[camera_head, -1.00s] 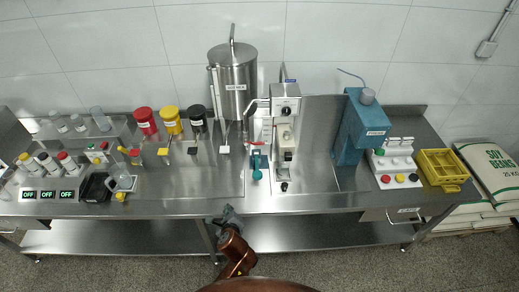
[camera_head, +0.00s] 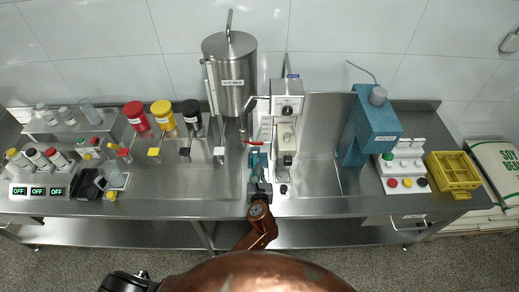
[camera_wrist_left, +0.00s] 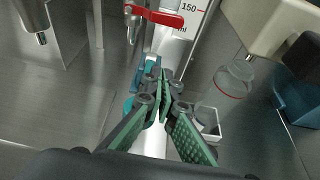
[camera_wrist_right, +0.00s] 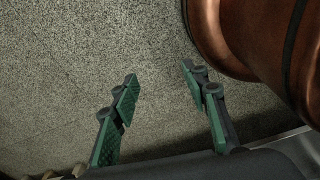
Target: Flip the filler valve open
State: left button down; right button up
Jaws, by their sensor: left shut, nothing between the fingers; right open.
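The filler valve shows a red lever (camera_wrist_left: 160,17) at the top of the left wrist view, lying roughly crosswise over a metal spout. In the head view the red lever (camera_head: 254,143) is small, below the steel tank. My left gripper (camera_wrist_left: 163,90) is shut and empty, its fingertips apart from the lever and below it in the picture. In the head view my left gripper (camera_head: 260,186) is at the front of the filler, over the bench edge. A teal part (camera_wrist_left: 130,85) is partly hidden behind its fingers. My right gripper (camera_wrist_right: 158,76) is open and empty above the floor.
A graduated tube (camera_wrist_left: 185,35) stands behind the lever. The steel tank (camera_head: 230,85) and white machine (camera_head: 287,95) rise beside the filler. A blue machine (camera_head: 370,130) and yellow crate (camera_head: 453,184) stand right. Bare steel bench (camera_head: 215,185) lies left of the gripper.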

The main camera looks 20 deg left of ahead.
aim_at(257, 143)
pick_arm(q)
jog(key=shift+a, duration=0.1)
jog(key=shift+w+a+f, duration=0.1)
jog(key=shift+w, duration=0.1)
jog(key=w+a+p, duration=0.1)
jog(key=w+a, duration=0.1)
jog(key=w, duration=0.6)
jog(key=shift+w+a+r, duration=0.25)
jog(key=shift+w+r, duration=0.1)
jog(key=shift+r, duration=0.05)
pick_arm(e)
jog(key=shift+w+d+r, duration=0.2)
jog(key=shift+w+r, duration=0.2)
jog(key=shift+r, duration=0.4)
pick_arm(q)
jog(key=shift+p, duration=0.35)
